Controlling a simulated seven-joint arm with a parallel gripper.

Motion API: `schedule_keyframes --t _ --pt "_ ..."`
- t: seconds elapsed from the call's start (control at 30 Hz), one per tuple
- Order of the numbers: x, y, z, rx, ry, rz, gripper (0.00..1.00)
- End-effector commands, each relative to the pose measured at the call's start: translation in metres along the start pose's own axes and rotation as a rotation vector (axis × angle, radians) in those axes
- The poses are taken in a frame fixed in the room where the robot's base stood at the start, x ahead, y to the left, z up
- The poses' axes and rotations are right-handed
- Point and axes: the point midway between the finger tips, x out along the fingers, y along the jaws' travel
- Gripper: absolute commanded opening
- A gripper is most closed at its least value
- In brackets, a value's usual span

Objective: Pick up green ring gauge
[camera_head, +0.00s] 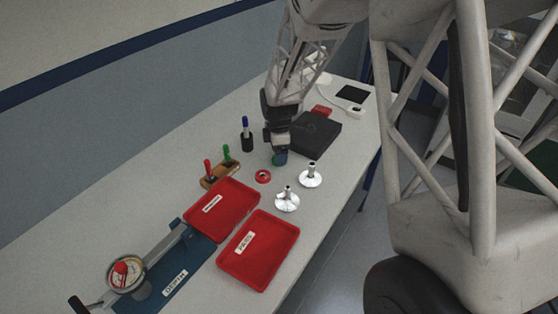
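The green ring gauge (280,160) shows as a small green-teal shape directly below my gripper (281,151), above or on the grey-white table. My gripper points down at it, and the fingertips meet or overlap it in this view. The fingers are too small and dark to tell whether they are open or shut on it. Part of the ring is hidden by the gripper. A red ring (263,176) lies on the table just in front and to the left.
Two silver-white flanged housings (287,202) (311,178) stand to the front right. Two red trays (223,210) (258,250) lie nearer. A wooden block (220,173) with red and green handled plugs is left. A black case (314,134) sits behind right; a pen holder (247,141) is left.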

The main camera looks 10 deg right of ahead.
Motion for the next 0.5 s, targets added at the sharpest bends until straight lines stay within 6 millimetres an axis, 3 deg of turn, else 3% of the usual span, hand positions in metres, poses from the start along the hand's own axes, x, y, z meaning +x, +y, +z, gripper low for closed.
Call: schedule_keyframes --t 0.2,0.5 --pt "0.024 0.0 0.0 0.0 0.0 -0.002 0.82" --pt "0.029 0.0 0.0 0.0 0.0 0.0 0.82"
